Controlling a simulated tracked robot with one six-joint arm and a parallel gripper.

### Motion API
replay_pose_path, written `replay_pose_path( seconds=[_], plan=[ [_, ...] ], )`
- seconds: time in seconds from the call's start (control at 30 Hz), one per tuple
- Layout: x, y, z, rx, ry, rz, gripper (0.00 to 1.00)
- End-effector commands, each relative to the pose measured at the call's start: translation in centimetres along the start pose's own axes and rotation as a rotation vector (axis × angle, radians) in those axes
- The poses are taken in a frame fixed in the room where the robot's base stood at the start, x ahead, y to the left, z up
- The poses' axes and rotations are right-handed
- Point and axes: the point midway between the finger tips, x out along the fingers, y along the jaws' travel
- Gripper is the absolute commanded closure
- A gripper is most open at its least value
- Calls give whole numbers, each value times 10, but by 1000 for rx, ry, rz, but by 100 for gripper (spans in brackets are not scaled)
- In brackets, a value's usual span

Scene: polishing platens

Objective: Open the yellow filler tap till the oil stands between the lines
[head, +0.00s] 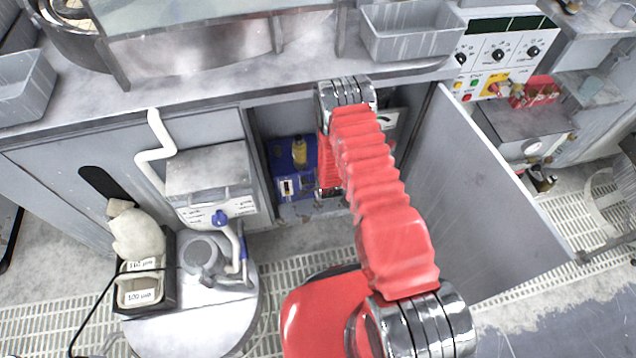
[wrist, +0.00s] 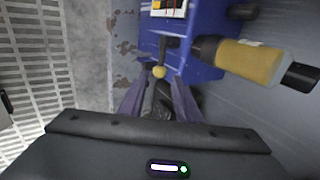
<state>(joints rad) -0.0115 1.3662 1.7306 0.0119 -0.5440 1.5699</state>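A blue oil unit (head: 291,165) stands inside the open cabinet; it also shows in the wrist view (wrist: 200,66). A bottle of yellow oil (wrist: 250,62) is fixed on it, seen too in the head view (head: 299,152). A small yellow knob (wrist: 159,72), apparently the filler tap, sits low on the unit's front. My gripper (wrist: 159,84) is open, its two fingers spread just short of the knob, with nothing held. A white gauge panel (head: 290,187) is on the unit; it is cut off in the wrist view (wrist: 168,7). The oil level is too small to read.
The cabinet door (head: 475,200) stands open on the right. A grey worktop (head: 230,85) overhangs the opening. Grated floor (wrist: 35,60) lies in front.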

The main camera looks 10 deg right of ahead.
Motion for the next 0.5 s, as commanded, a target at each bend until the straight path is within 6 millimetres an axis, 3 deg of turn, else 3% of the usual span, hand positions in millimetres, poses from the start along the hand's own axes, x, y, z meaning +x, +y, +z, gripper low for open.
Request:
replay_pose_path(
  seconds=[0.5],
  plan=[
    [59,0,0,0,0,0,70]
  ],
)
